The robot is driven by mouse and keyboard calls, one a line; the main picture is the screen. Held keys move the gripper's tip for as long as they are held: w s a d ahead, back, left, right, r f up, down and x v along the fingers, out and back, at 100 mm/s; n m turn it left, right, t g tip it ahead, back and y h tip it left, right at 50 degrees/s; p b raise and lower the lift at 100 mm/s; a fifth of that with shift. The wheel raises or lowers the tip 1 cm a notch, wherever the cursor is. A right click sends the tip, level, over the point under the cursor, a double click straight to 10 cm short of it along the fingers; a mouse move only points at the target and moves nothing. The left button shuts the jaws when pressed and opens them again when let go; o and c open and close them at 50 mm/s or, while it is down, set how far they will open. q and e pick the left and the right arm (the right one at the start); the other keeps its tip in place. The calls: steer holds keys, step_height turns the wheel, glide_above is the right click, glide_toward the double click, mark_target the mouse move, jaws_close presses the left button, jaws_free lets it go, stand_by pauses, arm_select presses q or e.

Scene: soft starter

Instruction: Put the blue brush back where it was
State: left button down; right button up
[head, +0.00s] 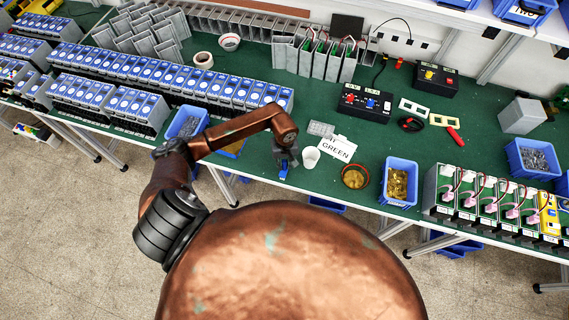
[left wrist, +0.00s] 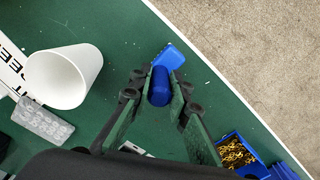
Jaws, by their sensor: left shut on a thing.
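My left gripper (head: 286,158) is shut on the blue brush (head: 283,171) near the front edge of the green table. In the left wrist view the brush (left wrist: 169,58) sits between the fingertips (left wrist: 160,92), its wider end pointing away toward the table edge. I cannot tell whether the brush touches the table. A white cup (head: 311,157) stands just right of the gripper in the head view; it also shows in the left wrist view (left wrist: 62,78), apart from the brush. My right gripper is not in view.
A white sign reading GREEN (head: 338,149) lies beside the cup, with a clear tray (head: 321,129) behind. A gold roll (head: 355,176) and a blue bin of brass parts (head: 398,184) are to the right. Rows of blue-faced devices (head: 225,90) fill the left. Green surface behind the gripper is partly clear.

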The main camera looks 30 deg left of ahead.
arm_select(q)
steer(key=shift+f, duration=0.1)
steer(key=c, duration=1.8)
jaws_free()
steer(key=shift+r, duration=0.2)
steer(key=shift+w+r, duration=0.1)
steer(key=shift+r, duration=0.25)
step_height(320, 180, up, 11)
steer(key=b, duration=0.3)
steer(key=shift+r, duration=0.15)
